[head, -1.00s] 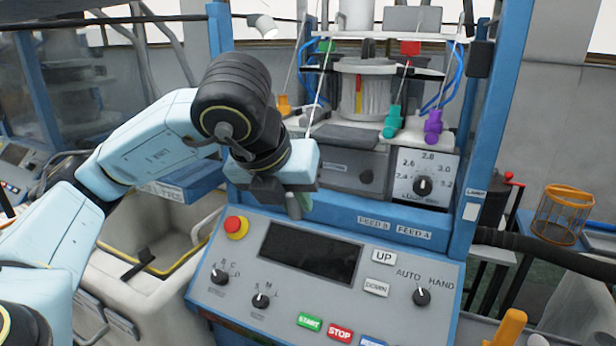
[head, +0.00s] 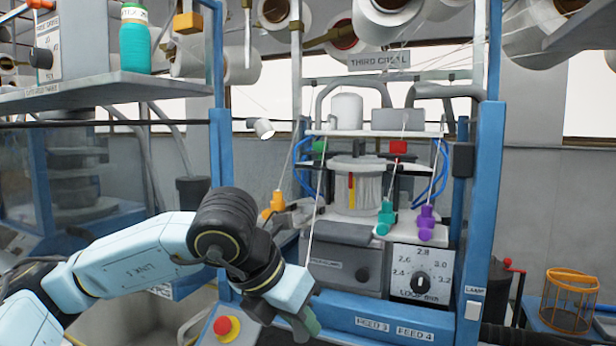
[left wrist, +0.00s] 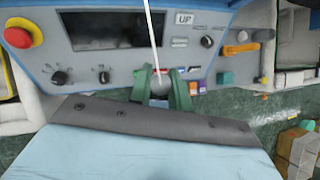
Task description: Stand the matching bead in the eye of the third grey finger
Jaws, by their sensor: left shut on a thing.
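My left gripper (head: 305,325) is low in the head view, in front of the machine's front edge. In the left wrist view its green fingers (left wrist: 162,90) are shut on a small grey rounded thing (left wrist: 160,84), likely the bead. A thin white line runs up the picture from it. On the machine above are an orange piece (head: 275,204), a green one (head: 319,147), a red one (head: 398,147), a teal one (head: 385,218) and a purple one (head: 427,224). I cannot make out the third grey finger or its eye. My right gripper is out of view.
A control panel (left wrist: 130,60) with a red stop knob (left wrist: 18,38) lies beyond the left fingers. A dial (head: 420,283), a blue frame post (head: 490,190) and thin threads are close by. An orange wire basket (head: 568,300) stands at the right. A shelf (head: 110,88) is upper left.

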